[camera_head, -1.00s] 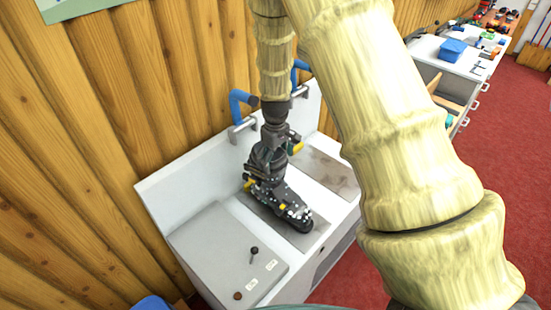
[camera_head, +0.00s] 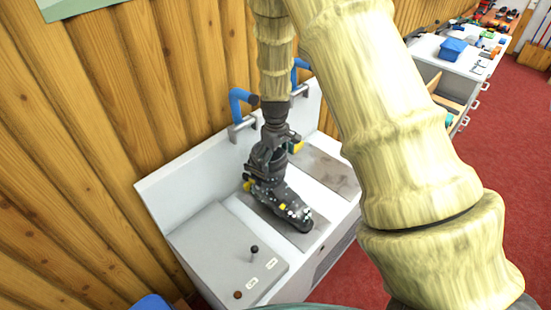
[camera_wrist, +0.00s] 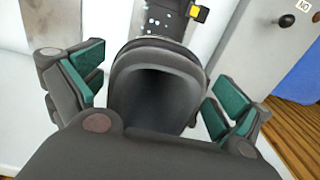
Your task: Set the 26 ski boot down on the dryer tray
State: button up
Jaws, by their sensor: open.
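The dark ski boot (camera_head: 283,203) with white spots and yellow buckles stands upright on the left grey tray (camera_head: 306,240) of the dryer, toe pointing to the lower right. In the wrist view the boot's cuff (camera_wrist: 158,75) lies between the green finger pads. My gripper (camera_head: 272,152) is directly above and around the cuff in the head view. In the wrist view my gripper (camera_wrist: 155,95) is open, with gaps on both sides of the cuff. The boot's number and parts of its sole are hidden.
A second grey tray (camera_head: 330,170) lies empty on the right. Blue hoses (camera_head: 238,104) rise behind the trays. A control panel with a black lever (camera_head: 254,250) is at the left. The wooden wall (camera_head: 110,110) closes off the back; a bench with a blue box (camera_head: 453,49) is farther right.

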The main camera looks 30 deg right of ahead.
notch_tip(320, 180, up, 12)
dwell(0.7)
